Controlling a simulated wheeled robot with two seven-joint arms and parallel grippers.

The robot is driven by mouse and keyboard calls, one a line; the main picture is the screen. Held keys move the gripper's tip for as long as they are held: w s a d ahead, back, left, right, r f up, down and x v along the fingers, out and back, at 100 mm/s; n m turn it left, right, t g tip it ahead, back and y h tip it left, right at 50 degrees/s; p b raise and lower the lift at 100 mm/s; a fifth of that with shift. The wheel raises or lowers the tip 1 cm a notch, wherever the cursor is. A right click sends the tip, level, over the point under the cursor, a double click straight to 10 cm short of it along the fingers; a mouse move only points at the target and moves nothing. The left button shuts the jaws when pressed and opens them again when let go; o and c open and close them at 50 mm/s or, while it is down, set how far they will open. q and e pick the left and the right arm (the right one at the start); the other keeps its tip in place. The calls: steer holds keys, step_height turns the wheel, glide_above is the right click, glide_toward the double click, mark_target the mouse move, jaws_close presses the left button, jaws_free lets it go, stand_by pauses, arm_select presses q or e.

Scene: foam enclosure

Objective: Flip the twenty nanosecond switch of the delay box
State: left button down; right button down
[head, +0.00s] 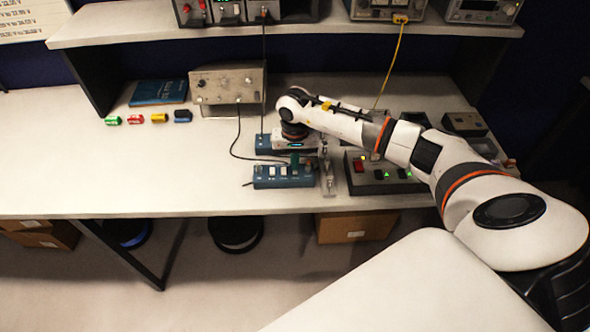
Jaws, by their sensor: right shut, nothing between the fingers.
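A blue box with a row of small pale switches (270,175), which looks like the delay box, sits near the front edge of the white bench. The switch labels are too small to read. My right arm reaches in from the right, and my right gripper (295,160) is over the back of this box, right of its middle. It is shut and holds nothing. I cannot tell whether the fingertips touch a switch. The gripper and wrist hide part of a second blue box (262,144) just behind. My left gripper is out of view.
A metal part (328,178) stands just right of the blue box, then a dark box with lit buttons (378,176). A beige instrument (228,84) stands behind, with a black cable running down. Small coloured cylinders (135,119) lie at left. The bench's left front is clear.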

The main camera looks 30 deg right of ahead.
steer(key=shift+s, duration=0.1)
steer(key=shift+r+p, duration=0.45)
steer(key=shift+r, duration=0.35)
steer(key=shift+r+p, duration=1.1)
steer(key=shift+r, duration=1.5)
steer(key=shift+f, duration=0.1)
